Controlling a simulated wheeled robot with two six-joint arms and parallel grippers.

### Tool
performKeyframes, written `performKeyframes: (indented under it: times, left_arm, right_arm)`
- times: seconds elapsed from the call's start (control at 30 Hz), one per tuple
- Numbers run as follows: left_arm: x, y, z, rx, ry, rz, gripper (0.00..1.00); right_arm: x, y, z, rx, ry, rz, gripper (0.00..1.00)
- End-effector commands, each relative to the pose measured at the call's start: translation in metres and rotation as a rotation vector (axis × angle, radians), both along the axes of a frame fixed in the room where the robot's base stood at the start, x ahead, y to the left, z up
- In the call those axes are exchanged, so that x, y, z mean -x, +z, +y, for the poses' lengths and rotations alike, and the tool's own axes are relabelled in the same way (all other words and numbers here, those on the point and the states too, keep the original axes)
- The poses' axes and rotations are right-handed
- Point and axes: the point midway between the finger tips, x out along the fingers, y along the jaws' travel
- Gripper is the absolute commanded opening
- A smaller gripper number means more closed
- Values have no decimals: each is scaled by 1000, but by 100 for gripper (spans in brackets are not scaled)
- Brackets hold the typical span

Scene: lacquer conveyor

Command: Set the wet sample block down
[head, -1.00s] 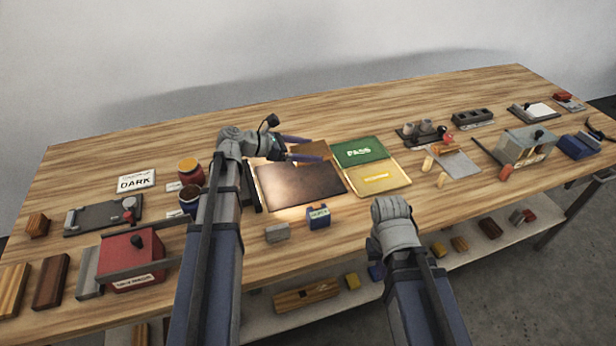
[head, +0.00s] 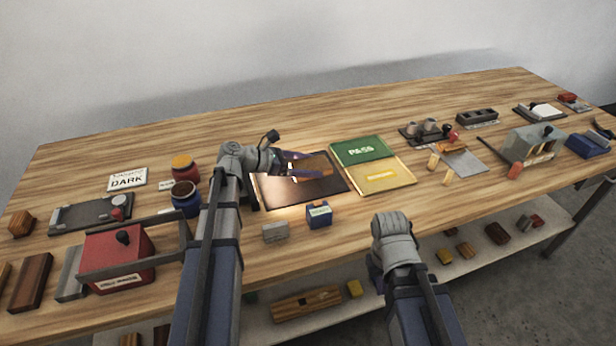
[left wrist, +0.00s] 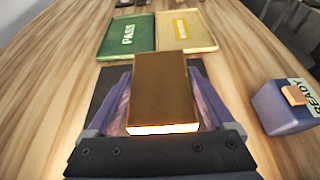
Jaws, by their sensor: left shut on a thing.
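My left gripper (head: 300,163) is shut on the sample block (head: 318,166), a brown wooden block with a glossy top. The block also shows in the left wrist view (left wrist: 163,88), level between the two purple fingers. The block is over the dark plate (head: 290,194); whether it touches the plate I cannot tell. Beyond the plate lie a green PASS tray (head: 358,148) and a yellow tray (head: 383,181), both empty. My right arm is at the table's front edge in the head view, and its fingers do not show.
A small blue READY box (head: 319,214) and a grey block (head: 275,232) stand in front of the plate. Two jars, red-yellow (head: 184,168) and blue (head: 186,199), stand to the left, near the DARK card (head: 127,180). A red box (head: 118,258) sits front left.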

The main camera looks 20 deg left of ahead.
Motion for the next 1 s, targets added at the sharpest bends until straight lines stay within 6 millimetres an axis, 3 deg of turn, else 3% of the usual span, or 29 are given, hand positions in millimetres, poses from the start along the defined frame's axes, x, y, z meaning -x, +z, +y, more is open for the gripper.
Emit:
performKeyframes:
  times: [0.03, 0.2, 0.63, 0.67, 0.77, 1.0]
  left_arm:
    - [0, -11, 0, 0, 0, 0, 17]
    - [0, -31, 0, 0, 0, 0, 17]
    - [0, -34, 0, 0, 0, 0, 17]
    - [0, -33, 0, 0, 0, 0, 89]
    - [0, -32, 0, 0, 0, 0, 100]
    - [0, -31, 0, 0, 0, 0, 100]
  right_arm:
    - [0, -12, 0, 0, 0, 0, 0]
    - [0, -31, 0, 0, 0, 0, 0]
    - [0, -34, 0, 0, 0, 0, 0]
    - [0, -33, 0, 0, 0, 0, 0]
    - [0, -32, 0, 0, 0, 0, 0]
    - [0, -31, 0, 0, 0, 0, 0]
